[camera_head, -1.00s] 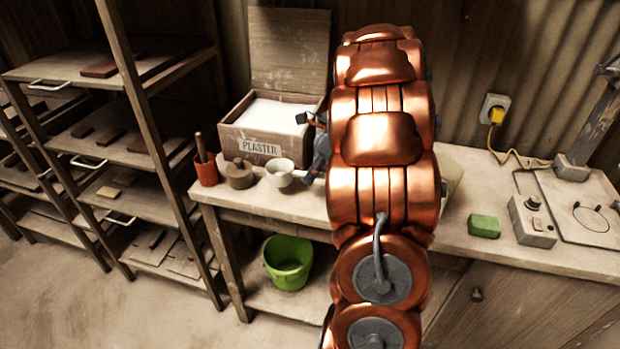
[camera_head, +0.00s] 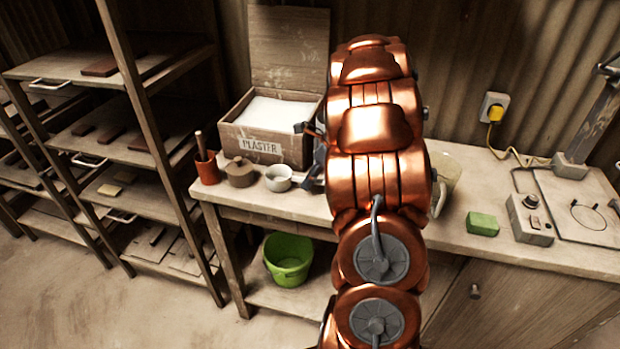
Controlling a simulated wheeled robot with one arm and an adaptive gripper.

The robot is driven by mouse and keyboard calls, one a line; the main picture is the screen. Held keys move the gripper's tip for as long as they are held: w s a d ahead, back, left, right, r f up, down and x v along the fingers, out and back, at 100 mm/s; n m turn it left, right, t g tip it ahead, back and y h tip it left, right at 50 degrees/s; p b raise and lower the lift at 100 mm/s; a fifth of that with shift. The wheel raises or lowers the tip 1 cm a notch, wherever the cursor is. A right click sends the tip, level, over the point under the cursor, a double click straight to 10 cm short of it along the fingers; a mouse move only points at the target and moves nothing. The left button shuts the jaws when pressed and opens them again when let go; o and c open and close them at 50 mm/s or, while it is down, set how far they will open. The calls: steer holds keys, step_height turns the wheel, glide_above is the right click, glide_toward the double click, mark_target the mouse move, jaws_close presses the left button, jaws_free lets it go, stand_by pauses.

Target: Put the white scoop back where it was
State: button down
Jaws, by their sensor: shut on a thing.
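The white scoop (camera_head: 278,178) shows as a small round white cup at the left part of the bench. It is upright, right of the brown lidded pot (camera_head: 240,172) and in front of the plaster box (camera_head: 262,146). My gripper (camera_head: 309,180) is at its right side, partly hidden behind my copper arm. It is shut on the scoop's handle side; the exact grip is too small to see. The scoop is at or just above the bench top; I cannot tell whether it touches.
A red-brown cup with a stick (camera_head: 207,168) stands left of the pot. A pale pitcher (camera_head: 444,180) is partly hidden behind my arm. A green block (camera_head: 482,224) and a grey control box (camera_head: 530,220) lie to the right. A green bucket (camera_head: 288,260) sits below the bench.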

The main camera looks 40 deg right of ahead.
steer(key=c, duration=1)
jaws_free()
steer(key=shift+f, duration=0.1)
steer(key=b+v, duration=0.2)
steer(key=v, duration=1)
steer(key=s+a+n+g+h, duration=0.1)
steer(key=s+a+n+g, duration=0.15)
steer(key=a+n, duration=0.7)
steer(key=s+a+n+g, duration=0.1)
steer(key=s+a+n, duration=0.25)
steer(key=a, duration=1.05)
steer(key=s+a+f+n+h, duration=0.1)
steer(key=s+a+n, duration=0.2)
steer(key=s+n, duration=0.2)
steer(key=s+a+f+n+g+h, duration=0.1)
steer(key=s+a+f+n, duration=0.1)
steer(key=s+a+n, duration=0.2)
steer(key=s+a+f+n+h, duration=0.1)
steer(key=s+a+f+n, duration=0.1)
steer(key=s+n, duration=0.6)
steer(key=shift+a+g, duration=0.35)
steer(key=shift+a, duration=0.3)
